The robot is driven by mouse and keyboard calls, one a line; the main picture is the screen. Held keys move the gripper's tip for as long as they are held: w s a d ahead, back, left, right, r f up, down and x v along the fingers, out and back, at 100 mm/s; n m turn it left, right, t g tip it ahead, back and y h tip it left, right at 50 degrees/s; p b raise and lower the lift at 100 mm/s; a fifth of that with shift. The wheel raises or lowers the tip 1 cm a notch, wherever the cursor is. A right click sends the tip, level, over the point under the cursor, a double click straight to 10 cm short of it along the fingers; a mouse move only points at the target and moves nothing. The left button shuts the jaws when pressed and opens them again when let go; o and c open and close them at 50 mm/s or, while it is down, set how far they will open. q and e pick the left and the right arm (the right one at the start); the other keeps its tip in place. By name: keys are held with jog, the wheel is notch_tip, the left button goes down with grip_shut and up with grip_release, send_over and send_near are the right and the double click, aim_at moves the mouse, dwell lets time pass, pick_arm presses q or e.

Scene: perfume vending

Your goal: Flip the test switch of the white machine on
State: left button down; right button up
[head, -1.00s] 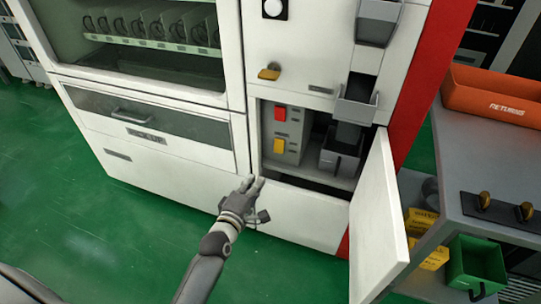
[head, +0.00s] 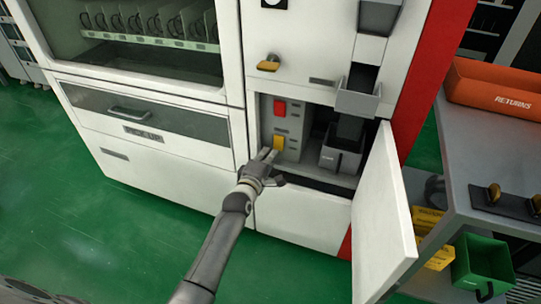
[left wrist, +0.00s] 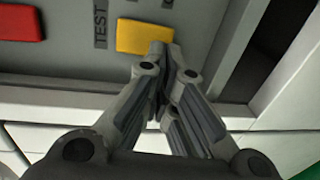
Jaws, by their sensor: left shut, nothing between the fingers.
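The white machine (head: 180,160) has its lower service compartment open. Inside, on a grey panel (head: 295,128), are a red switch (head: 280,108) and below it a yellow switch (head: 278,143). In the left wrist view the yellow switch (left wrist: 145,37) sits beside the label "TEST", with the red switch (left wrist: 22,22) at the left. My left gripper (head: 268,156) is shut and empty at the compartment opening, just below the yellow switch. In the left wrist view its fingertips (left wrist: 168,52) overlap the yellow switch's edge; I cannot tell whether they touch it. My right gripper is not in view.
The open compartment door (head: 385,215) swings out to the right of the opening. A grey bin (head: 342,158) stands inside, right of the panel. A table with an orange returns tray (head: 495,90) and a green bin (head: 482,262) is at the right. Green floor is clear at the left.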

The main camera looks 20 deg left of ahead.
pick_arm(q)
jog(key=shift+w+f, duration=0.1)
jog(key=shift+w, duration=0.8)
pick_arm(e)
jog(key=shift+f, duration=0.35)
pick_arm(q)
jog(key=shift+w, duration=0.25)
jog(key=shift+f, duration=0.1)
